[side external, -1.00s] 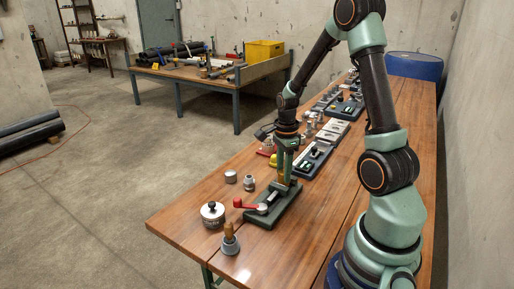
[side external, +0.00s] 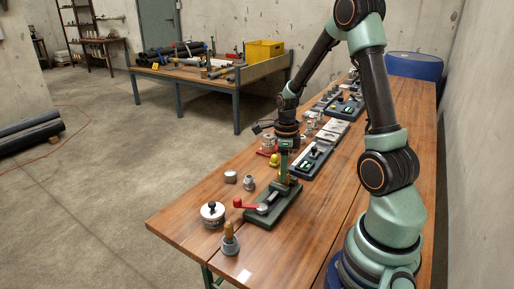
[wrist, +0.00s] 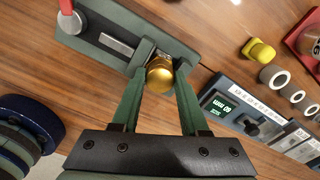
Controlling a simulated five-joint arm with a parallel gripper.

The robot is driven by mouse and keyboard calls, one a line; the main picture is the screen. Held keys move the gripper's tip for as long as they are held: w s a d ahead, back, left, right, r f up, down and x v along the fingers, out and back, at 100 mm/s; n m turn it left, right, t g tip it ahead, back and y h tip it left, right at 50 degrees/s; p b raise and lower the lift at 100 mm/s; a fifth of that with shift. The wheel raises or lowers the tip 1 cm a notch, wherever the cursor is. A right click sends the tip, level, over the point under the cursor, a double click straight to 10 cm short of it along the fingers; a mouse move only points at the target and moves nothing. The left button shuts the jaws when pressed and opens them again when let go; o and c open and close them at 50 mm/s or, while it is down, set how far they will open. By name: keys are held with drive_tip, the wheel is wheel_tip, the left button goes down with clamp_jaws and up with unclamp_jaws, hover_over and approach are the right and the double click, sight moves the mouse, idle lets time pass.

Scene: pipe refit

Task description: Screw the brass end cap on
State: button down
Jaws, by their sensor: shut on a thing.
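The brass end cap (wrist: 160,77) is a gold, rounded part at the end of a green clamp fixture (wrist: 95,38). My gripper (wrist: 162,84) is shut on it, one green finger on each side. In the side external view my gripper (side external: 288,178) points straight down at the far end of the fixture (side external: 268,213), and the fingers mostly hide the cap. The fixture has a red-handled lever (side external: 243,204) at its near end. What lies under the cap, and how its thread sits, is hidden.
A lidded round tin (side external: 212,214) and a wooden-handled tool in a grey holder (side external: 230,242) stand near the front edge. Grey fittings (side external: 249,183) stand left of the fixture. A yellow part (wrist: 260,51) and a device with a lit display (wrist: 222,105) lie beyond it.

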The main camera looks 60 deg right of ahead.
drive_tip(key=shift+s, duration=0.1)
drive_tip(key=m, duration=0.6)
drive_tip(key=shift+a+f, duration=0.1)
drive_tip(key=c, duration=0.6)
unclamp_jaws()
drive_tip(key=n, duration=0.4)
drive_tip(key=shift+n, duration=1.1)
